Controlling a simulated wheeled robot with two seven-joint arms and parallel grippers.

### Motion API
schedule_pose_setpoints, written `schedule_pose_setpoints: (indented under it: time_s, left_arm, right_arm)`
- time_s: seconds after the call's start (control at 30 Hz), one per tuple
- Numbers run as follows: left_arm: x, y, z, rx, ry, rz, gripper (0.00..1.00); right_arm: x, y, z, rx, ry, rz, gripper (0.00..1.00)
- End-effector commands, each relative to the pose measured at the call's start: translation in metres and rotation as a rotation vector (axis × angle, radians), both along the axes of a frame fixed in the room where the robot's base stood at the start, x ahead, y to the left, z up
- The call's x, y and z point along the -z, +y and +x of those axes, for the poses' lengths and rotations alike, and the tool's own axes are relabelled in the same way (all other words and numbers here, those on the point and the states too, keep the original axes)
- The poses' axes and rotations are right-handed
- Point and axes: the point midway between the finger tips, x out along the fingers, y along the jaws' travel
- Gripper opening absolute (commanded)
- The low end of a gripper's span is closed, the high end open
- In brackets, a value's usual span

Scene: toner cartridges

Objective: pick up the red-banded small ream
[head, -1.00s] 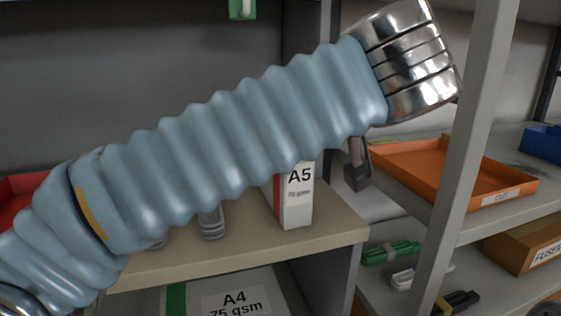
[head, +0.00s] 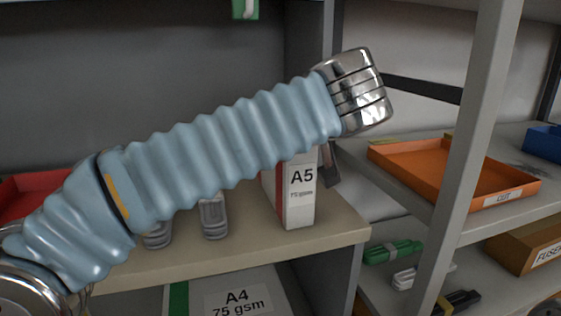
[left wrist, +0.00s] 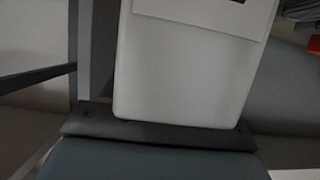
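The red-banded small ream (head: 301,195) stands upright near the right end of the beige shelf in the head view. It is white, marked A5, with a red band on its left side; my left arm covers its top. My left arm, in a pale blue sleeve with a chrome end, crosses above it. A dark part of my left gripper (head: 331,165) shows at the ream's right edge; the rest is hidden. The left wrist view shows a close pale block (left wrist: 190,65) above a dark bar; I cannot tell whether it is the ream. My right gripper is not in view.
Grey cartridges (head: 214,217) stand left of the ream on the beige shelf (head: 250,250). An A4 ream (head: 235,298) lies below. A grey post (head: 467,160) stands to the right, in front of an orange tray (head: 430,165). A red tray (head: 35,187) is at far left.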

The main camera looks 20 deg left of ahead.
Motion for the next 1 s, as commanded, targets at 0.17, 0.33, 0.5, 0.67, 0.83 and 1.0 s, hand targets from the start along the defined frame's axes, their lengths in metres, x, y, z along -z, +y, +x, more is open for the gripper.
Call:
schedule_pose_setpoints:
  time_s: [0.17,0.33,0.5,0.67,0.83,1.0]
  left_arm:
    - [0.0,0.0,0.0,0.0,0.0,0.0,0.32]
    - [0.0,0.0,0.0,0.0,0.0,0.0,0.06]
    - [0.0,0.0,0.0,0.0,0.0,0.0,0.0]
    - [-0.003,0.0,0.0,0.001,-0.005,-0.001,0.0]
    - [-0.003,0.0,0.0,0.001,-0.005,-0.001,0.0]
    - [-0.012,0.0,0.0,0.001,-0.006,-0.002,0.0]
  right_arm:
    - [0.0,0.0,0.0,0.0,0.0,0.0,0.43]
    - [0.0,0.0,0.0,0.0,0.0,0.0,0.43]
    - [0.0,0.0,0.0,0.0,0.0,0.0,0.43]
    - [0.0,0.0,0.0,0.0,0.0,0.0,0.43]
    - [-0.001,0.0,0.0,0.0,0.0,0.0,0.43]
    - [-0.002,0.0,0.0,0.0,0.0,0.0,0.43]
